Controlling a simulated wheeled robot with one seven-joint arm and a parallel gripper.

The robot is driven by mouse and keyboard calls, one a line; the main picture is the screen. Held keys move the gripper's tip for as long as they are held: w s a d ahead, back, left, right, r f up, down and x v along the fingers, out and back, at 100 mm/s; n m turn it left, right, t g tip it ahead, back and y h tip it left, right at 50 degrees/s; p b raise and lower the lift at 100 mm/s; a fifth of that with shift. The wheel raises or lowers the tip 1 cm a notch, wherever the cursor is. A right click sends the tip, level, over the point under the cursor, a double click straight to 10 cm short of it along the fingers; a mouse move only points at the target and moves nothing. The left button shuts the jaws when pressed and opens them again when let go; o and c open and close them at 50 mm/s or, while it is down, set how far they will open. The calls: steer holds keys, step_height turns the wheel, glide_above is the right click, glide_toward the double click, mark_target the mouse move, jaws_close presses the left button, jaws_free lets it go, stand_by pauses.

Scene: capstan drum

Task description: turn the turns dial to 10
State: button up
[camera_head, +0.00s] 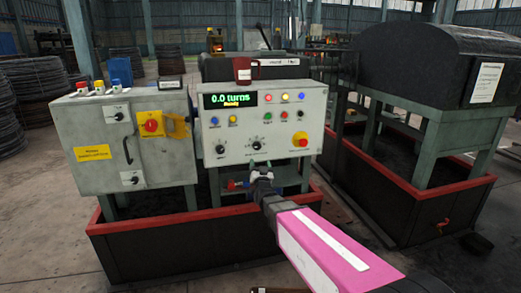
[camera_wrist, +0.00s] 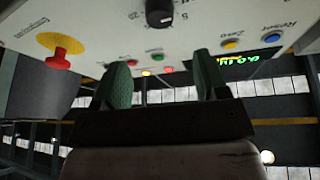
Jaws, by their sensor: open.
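The grey control panel (camera_head: 238,129) has a display (camera_head: 231,99) reading 0.0 turns, Ready. Its middle black dial (camera_head: 257,145) has a printed scale; a second black knob (camera_head: 220,149) is to its left. Labels are too small to tell which is the turns dial. My gripper (camera_head: 262,172) is below the middle dial, in front of the panel. In the wrist view, the panel appears upside down, and my gripper (camera_wrist: 163,77) is open and empty. A black dial (camera_wrist: 159,12) shows beyond the gap between the fingers, apart from them. Its exact setting is unclear.
A red emergency button (camera_head: 300,141) on yellow is right of the dial. Several coloured push buttons sit above it. A grey cabinet (camera_head: 95,150) with a yellow-red switch stands left. A red-rimmed low wall (camera_head: 150,224) runs in front; a dark covered machine (camera_head: 430,70) stands right.

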mark_target(257, 147)
steer(key=x, duration=1)
steer(key=shift+w, duration=0.1)
steer(key=shift+c, duration=0.3)
steer(key=c, duration=0.8)
